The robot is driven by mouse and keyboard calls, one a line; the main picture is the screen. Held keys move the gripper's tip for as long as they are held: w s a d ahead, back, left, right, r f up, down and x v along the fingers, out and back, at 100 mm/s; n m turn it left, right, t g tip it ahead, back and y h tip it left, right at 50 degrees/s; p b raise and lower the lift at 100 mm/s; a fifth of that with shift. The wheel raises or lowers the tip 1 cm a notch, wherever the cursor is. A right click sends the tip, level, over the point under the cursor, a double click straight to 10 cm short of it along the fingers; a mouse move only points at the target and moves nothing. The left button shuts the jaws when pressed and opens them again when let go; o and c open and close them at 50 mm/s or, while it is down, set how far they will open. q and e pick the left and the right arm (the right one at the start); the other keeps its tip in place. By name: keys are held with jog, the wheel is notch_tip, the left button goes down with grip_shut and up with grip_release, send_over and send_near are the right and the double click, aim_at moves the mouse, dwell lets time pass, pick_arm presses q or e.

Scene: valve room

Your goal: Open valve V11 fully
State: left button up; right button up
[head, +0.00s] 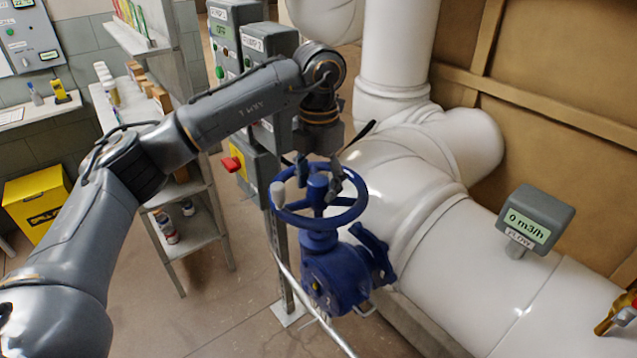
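A blue valve (338,275) with a blue handwheel (344,219) stands in the middle of the head view, beside the thick white pipe. The wheel faces up and has a grey knob (278,193) on its left rim. I cannot see a V11 label on it. My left gripper (319,171) points down over the wheel. Its dark fingers are apart, one to each side of the hub; I cannot tell whether they touch the wheel. My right gripper is not in view.
A flow display (527,226) on the white pipe (480,265) reads 0 m3/h. A yellow box with a red switch (232,164) and grey control boxes (236,22) stand behind my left arm. A shelf (196,236) and yellow bin (36,205) are at left.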

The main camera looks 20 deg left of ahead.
pick_arm(q)
jog(key=shift+r+p, duration=2.1)
jog(key=shift+r, duration=1.15)
notch_tip(320, 180, up, 6)
jog(key=p, duration=0.4)
